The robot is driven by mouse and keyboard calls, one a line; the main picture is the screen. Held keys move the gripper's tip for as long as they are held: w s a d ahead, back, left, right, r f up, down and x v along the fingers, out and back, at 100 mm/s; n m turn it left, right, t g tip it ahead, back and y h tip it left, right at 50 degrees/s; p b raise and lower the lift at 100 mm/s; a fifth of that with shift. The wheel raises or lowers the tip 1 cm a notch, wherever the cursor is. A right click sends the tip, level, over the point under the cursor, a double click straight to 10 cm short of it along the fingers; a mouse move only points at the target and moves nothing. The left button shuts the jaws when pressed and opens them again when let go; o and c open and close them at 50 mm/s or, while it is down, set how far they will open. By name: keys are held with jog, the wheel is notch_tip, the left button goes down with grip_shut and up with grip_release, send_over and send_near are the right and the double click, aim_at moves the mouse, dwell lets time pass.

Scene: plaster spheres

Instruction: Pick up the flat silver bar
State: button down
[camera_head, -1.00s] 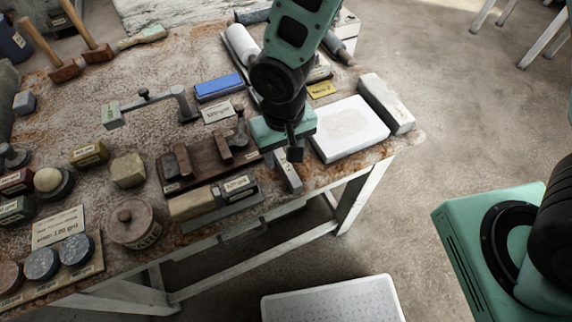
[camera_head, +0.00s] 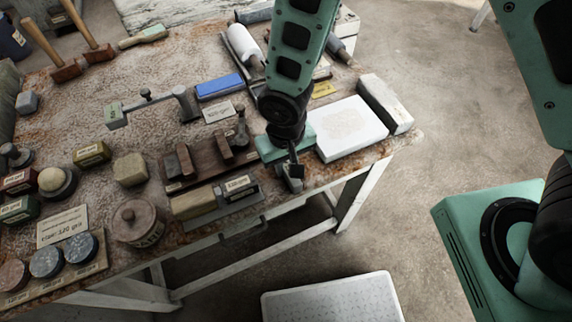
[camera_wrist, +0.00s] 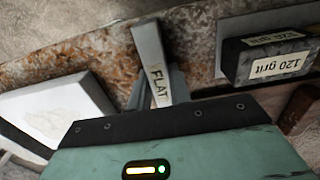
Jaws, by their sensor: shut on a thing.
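The flat silver bar (camera_wrist: 149,50) is a narrow grey bar with the label "FLAT". In the wrist view it runs away from my gripper (camera_wrist: 158,88), with a finger on each side of it. My gripper is shut on its near part. In the head view, my gripper (camera_head: 293,170) is low at the front edge of the table. Only a small end of the bar (camera_head: 291,184) shows there, because the gripper hides the rest. I cannot tell whether the bar still touches the table.
A white slab (camera_head: 350,128) and a grey block (camera_head: 386,104) lie right of my gripper. A dark wooden rack (camera_head: 200,160) and a "120 grit" block (camera_wrist: 268,60) lie on its other side. The worn table (camera_head: 75,110) ends just in front; open floor lies beyond.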

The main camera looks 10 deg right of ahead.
aim_at(286, 164)
jog(key=shift+r, duration=0.1)
notch_tip(286, 164, up, 10)
jog(key=shift+f+b, duration=0.1)
jog(key=shift+b, duration=0.45)
jog(key=c, duration=1.8)
grip_release()
jog(key=c, duration=0.4)
